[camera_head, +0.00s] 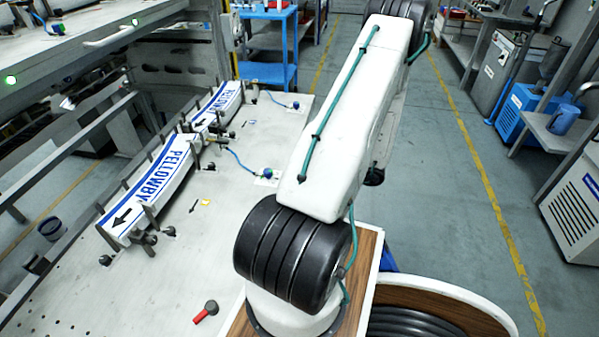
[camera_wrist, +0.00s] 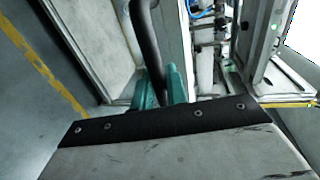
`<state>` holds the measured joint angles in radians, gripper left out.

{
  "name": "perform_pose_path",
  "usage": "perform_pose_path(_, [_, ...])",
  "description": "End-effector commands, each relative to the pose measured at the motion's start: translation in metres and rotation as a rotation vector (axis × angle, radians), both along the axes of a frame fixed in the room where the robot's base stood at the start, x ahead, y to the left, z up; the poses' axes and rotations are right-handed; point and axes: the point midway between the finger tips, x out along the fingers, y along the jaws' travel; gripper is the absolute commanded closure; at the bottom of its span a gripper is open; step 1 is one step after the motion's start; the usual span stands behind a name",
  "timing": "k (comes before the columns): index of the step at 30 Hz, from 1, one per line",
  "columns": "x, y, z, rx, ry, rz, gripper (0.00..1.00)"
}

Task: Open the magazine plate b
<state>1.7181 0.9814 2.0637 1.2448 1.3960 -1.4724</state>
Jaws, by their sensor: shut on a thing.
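In the wrist view, my gripper (camera_wrist: 158,86) shows as two teal fingers, shut on a dark round bar (camera_wrist: 147,40). The bar runs upward from between the fingers past a pale panel (camera_wrist: 90,35). I cannot tell whether the bar belongs to magazine plate b. In the head view, two stacks of white labels with blue print lie in the magazine, the nearer stack (camera_head: 158,180) and the farther stack (camera_head: 218,108), held between dark upright posts. My arm reaches away toward the top of the picture, and my gripper is out of that view.
A white machine deck (camera_head: 215,225) lies left of my arm, with a red-handled tool (camera_head: 207,310) near its front. A blue cart (camera_head: 268,45) stands at the back. On the right are a bench (camera_head: 575,145) and a blue machine (camera_head: 517,115). The grey floor (camera_head: 450,200) between is clear.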

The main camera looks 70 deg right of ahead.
Motion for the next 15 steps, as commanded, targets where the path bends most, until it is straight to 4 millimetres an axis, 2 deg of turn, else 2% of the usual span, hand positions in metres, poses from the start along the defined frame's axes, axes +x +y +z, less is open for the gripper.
perform_pose_path(15, [0.0036, -0.0009, 0.0001, -0.007, 0.003, 0.007, 1.00])
